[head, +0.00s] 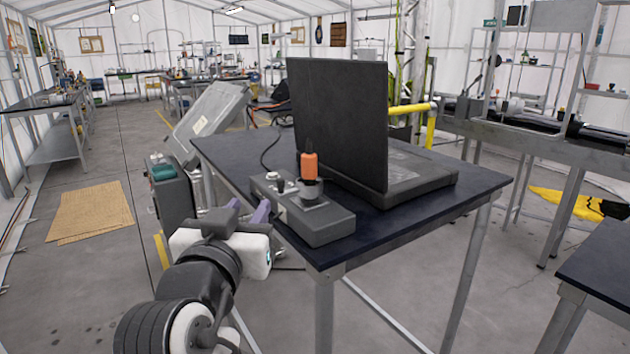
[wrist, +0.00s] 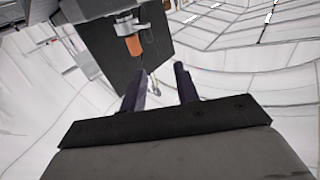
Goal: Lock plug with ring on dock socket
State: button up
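The orange plug (head: 309,166) stands upright on the grey dock box (head: 325,231), with a grey ring (head: 312,188) around its base. The box sits on the near left corner of the dark table. In the wrist view the orange plug (wrist: 134,46) and the pale ring (wrist: 128,27) show beyond my fingers, towards the upper left. My gripper (head: 248,207) is left of the dock box, apart from the plug. In the wrist view my gripper (wrist: 159,84) has its two purple fingers apart with nothing between them. Whether the ring is locked I cannot tell.
A large open laptop (head: 340,120) stands on the table (head: 440,213) right behind the dock box. A cable runs from the box's back. A grey case (head: 208,115) and a green-topped box (head: 165,180) stand left of the table. Floor at the left is mostly open.

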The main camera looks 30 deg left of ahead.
aim_at(280, 182)
jog(key=shift+m+h, duration=0.3)
jog(key=shift+h, duration=0.2)
jog(key=x, duration=0.9)
jog(key=d+x, duration=0.1)
jog(key=x, duration=0.3)
jog(key=shift+w+f, duration=0.3)
jog(key=shift+w, duration=0.2)
jog(key=shift+c, duration=0.3)
grip_shut()
